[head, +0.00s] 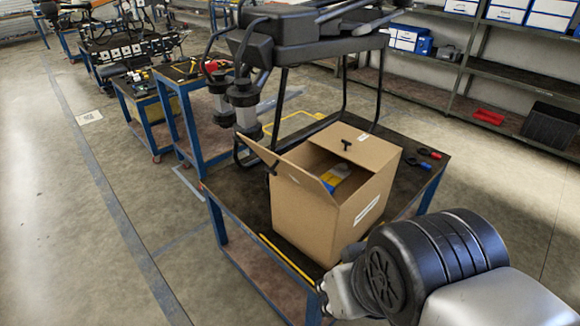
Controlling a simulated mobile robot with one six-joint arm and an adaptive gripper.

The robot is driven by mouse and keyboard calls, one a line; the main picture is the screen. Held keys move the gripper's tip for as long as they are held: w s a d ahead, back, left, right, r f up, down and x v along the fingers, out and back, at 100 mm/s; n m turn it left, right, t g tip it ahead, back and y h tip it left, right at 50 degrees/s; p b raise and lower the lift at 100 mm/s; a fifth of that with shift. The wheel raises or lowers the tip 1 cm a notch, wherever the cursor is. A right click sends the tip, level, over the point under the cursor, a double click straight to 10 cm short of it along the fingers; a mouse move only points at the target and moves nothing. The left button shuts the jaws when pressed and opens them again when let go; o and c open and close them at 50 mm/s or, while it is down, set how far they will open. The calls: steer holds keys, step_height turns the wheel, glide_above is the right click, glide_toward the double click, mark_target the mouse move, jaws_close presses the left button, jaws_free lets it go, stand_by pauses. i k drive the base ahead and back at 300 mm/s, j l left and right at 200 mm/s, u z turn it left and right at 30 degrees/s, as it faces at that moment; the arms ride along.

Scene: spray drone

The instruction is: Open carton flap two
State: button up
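A brown cardboard carton (315,218) stands on a dark-topped blue cart. Its near-left flap (290,170) is tilted up and outward, with a black T-shaped handle (272,168) on it. Its far flap (362,148) appears to lie flat over the far part of the opening, with another black T-shaped handle (347,143) on top. Something yellow and blue (334,178) shows inside through the gap.
The cart top (238,195) has bare room left of the carton. Red- and blue-handled tools (424,157) lie at its right. Shelves (500,70) stand at the right back.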

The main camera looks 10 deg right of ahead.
mark_target(371, 153)
steer(key=i+l+z, duration=0.1)
steer(key=i+l, duration=0.85)
steer(key=i, duration=0.05)
